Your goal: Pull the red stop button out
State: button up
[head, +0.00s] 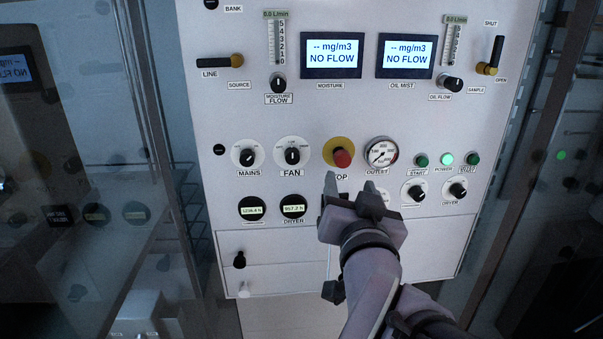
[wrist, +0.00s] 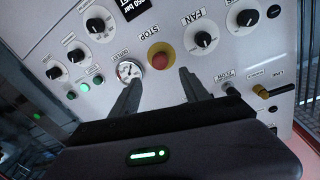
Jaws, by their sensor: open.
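The red stop button (head: 343,158) sits on a yellow round base (head: 337,146) in the middle of the white panel, above the partly covered STOP label. It also shows in the wrist view as a red cap (wrist: 160,61), beyond the fingertips. My gripper (head: 350,183) is just below the button in the head view, its two fingers apart and empty. In the wrist view my gripper (wrist: 157,76) has one finger to each side below the button. The fingers do not appear to touch the button; the exact gap in depth cannot be told.
A pressure gauge (head: 381,154) is close to the right of the button, and the FAN knob (head: 292,153) is to its left. Green lamps (head: 447,160) and more knobs sit further right. Two displays (head: 331,55) are above. Glass walls flank the panel.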

jog(key=s+b, duration=0.4)
jog(key=s, duration=0.4)
jog(key=shift+a, duration=0.4)
jog(key=a+f+n+g+y+b, duration=0.25)
jog(key=a+f+y+b, duration=0.2)
jog(key=f, duration=0.35)
jog(key=s+d+f+m+g+b, duration=0.1)
jog(key=s+f+g, duration=0.4)
jog(key=f, duration=0.4)
jog(key=s+d+f+m+g+b, duration=0.1)
jog(key=s+f+g, duration=0.3)
jog(key=s+f, duration=0.4)
notch_tip(320, 180, down, 2)
jog(key=shift+s+d+f+m+g+h+b, duration=0.1)
jog(key=shift+s+d+m+g+h+b, duration=0.15)
jog(key=shift+d+m+g+h+b, duration=0.15)
jog(key=shift+a, duration=0.1)
